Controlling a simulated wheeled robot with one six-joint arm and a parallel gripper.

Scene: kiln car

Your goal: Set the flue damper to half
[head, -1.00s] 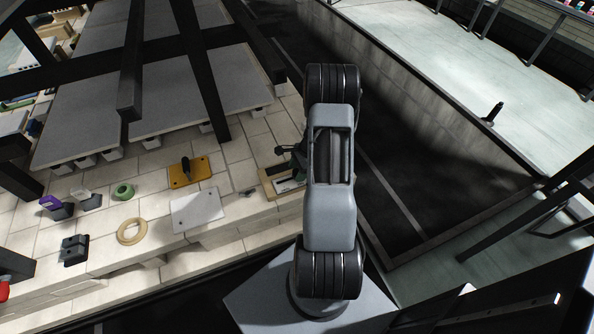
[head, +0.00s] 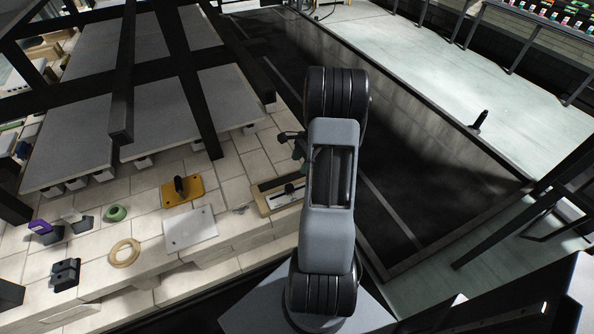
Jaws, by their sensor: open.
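A wooden-framed board (head: 262,203) with a dark strip and a pale strip lies on the tile ledge, just left of my arm. It may be the flue damper, but I cannot tell for sure; its right end is hidden behind my arm. A small dark knob shows on its pale strip. My gripper (head: 284,137) shows only in part, as dark prongs beside my arm, above and beyond the board in the picture. It is open and appears empty, apart from the board.
An orange plate with a black handle (head: 183,190), a white plate (head: 190,230), a tan ring (head: 124,253) and a green tape roll (head: 115,212) lie on the ledge. Black frame bars (head: 190,80) cross above grey slabs. A dark pit (head: 420,180) lies right of my arm.

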